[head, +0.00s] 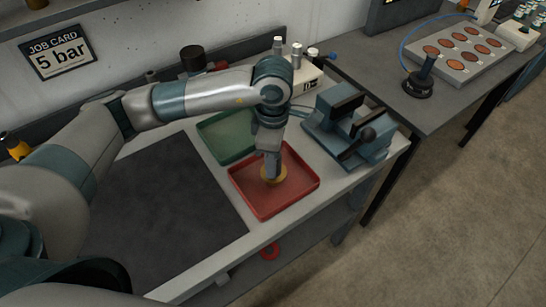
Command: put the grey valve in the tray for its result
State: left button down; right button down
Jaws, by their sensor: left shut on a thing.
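My left gripper (272,168) points down over the red tray (312,188), its fingers shut on a small piece with a yellow, brass-like lower part (274,179). The fingers hide most of the piece, so I cannot tell if its body is grey. It is over or inside the tray's middle; I cannot tell if it touches the floor. The green tray (216,139) lies just behind the red one and looks empty where it shows. My right gripper is not in view.
A blue-grey vise-like fixture (350,125) stands right of the trays. Behind is a light box with metal fittings (306,73). A dark mat (165,205) lies left, clear. A wall card (57,52) reads "JOB CARD 5 bar". Another bench (455,105) stands at right.

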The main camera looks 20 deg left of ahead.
pick_arm(q)
jog(key=shift+f, duration=0.25)
jog(key=shift+f, duration=0.15)
jog(key=c, duration=1.3)
grip_release()
jog(key=shift+r, duration=0.25)
